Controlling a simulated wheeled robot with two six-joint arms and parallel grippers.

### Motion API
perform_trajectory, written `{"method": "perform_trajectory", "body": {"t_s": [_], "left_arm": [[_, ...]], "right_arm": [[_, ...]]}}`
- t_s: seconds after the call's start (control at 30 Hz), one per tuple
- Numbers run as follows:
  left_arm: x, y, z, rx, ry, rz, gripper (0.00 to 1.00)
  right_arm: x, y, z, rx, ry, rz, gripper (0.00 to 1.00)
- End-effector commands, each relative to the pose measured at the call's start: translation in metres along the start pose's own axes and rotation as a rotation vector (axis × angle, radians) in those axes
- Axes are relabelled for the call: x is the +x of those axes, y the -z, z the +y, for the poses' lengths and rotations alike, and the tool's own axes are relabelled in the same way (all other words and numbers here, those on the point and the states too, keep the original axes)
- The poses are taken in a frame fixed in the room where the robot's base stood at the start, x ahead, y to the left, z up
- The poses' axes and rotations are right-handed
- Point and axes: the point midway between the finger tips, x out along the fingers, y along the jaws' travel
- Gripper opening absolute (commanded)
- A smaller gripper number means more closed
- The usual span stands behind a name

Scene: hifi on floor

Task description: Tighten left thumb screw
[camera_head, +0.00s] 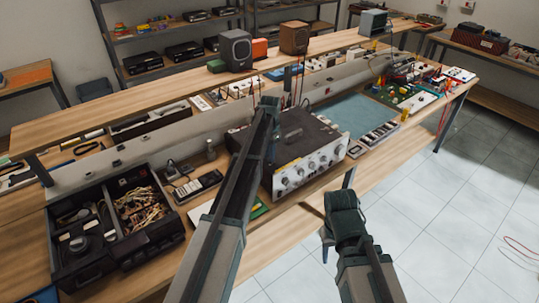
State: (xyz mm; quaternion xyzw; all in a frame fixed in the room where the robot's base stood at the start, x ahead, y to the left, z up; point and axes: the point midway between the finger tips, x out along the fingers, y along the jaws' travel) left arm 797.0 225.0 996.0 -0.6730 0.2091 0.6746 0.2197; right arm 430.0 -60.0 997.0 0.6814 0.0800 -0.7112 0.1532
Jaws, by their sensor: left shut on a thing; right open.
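The hifi amplifier (318,135) sits on the wooden workbench, its silver front panel with knobs (312,167) facing the near edge. My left arm reaches over the left part of the amplifier. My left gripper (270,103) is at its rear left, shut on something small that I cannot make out. The left thumb screw cannot be told apart; my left arm and the amplifier hide that area. My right gripper (342,193) is open and empty, in front of and below the right end of the amplifier's front panel, apart from it.
A black open box of cables (140,205) and a remote control (197,186) lie left of the amplifier. A blue mat (352,115) and a row of small modules (374,135) lie to its right. Speakers (235,50) stand on the raised shelf behind.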

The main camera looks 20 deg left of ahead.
Motion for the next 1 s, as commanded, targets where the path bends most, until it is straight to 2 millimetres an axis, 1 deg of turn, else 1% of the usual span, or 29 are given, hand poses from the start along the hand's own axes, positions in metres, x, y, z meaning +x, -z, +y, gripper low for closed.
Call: {"method": "perform_trajectory", "body": {"t_s": [0.2, 0.4, 0.63, 1.0], "left_arm": [[0.0, 0.0002, 0.0001, 0.136, 0.001, 0.0, 0.0], [0.0, 0.0002, 0.0001, 0.214, 0.001, 0.0, 0.0], [0.0, 0.0002, 0.0001, 0.253, 0.002, 0.0, 0.0], [0.0, 0.0002, 0.0003, 0.259, 0.001, 0.0, 0.0]], "right_arm": [[0.0, 0.0, 0.0, 0.0, 0.0, 0.0, 0.5], [0.0, 0.0, 0.0, 0.0, 0.0, 0.0, 0.5], [0.0, 0.0, 0.0, 0.0, 0.0, 0.0, 0.5], [0.0, 0.0, 0.0, 0.0, 0.0, 0.0, 0.5]]}}
